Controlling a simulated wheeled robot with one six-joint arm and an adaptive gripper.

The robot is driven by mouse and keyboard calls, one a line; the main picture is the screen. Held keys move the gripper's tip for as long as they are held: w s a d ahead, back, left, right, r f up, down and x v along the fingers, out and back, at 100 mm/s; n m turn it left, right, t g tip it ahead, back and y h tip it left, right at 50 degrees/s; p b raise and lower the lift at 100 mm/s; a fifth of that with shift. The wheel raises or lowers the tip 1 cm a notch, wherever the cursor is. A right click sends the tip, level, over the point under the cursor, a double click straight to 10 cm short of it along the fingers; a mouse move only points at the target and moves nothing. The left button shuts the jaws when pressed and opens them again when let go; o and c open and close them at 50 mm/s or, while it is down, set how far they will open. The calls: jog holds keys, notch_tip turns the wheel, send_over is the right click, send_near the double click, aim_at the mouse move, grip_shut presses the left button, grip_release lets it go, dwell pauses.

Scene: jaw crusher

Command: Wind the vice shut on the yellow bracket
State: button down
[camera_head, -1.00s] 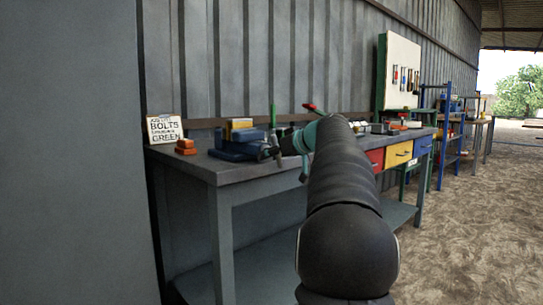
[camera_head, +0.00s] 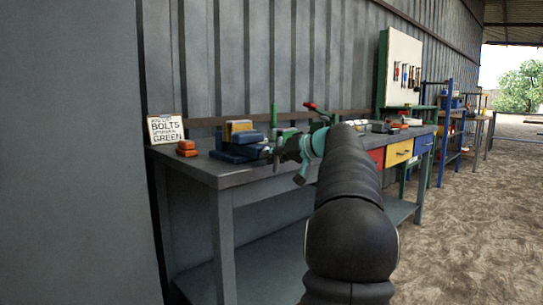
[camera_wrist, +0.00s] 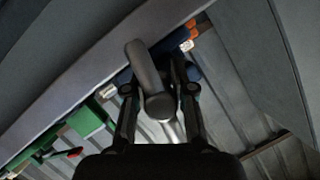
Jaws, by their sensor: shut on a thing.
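The blue vice (camera_head: 232,150) stands on the grey workbench in the head view. The yellow bracket (camera_head: 240,127) sits upright at its jaws; I cannot tell whether they touch it. My gripper (camera_head: 274,152) is to the right of the vice, at its handle end. In the wrist view my gripper (camera_wrist: 158,98) is shut on a dark, round-ended vice handle (camera_wrist: 144,68), which lies between the two fingers. Part of the blue vice (camera_wrist: 176,42) shows behind the handle. The bracket cannot be made out in the wrist view.
Orange blocks (camera_head: 187,148) and a bolts sign (camera_head: 165,129) are left of the vice. A green object (camera_head: 274,115) stands behind my gripper. Red, yellow and blue drawers (camera_head: 399,152) are to the right. The workbench's front edge (camera_head: 245,180) is clear near the vice.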

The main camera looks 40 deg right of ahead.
jog(key=c, duration=1)
grip_release()
jog(key=v, duration=1.2)
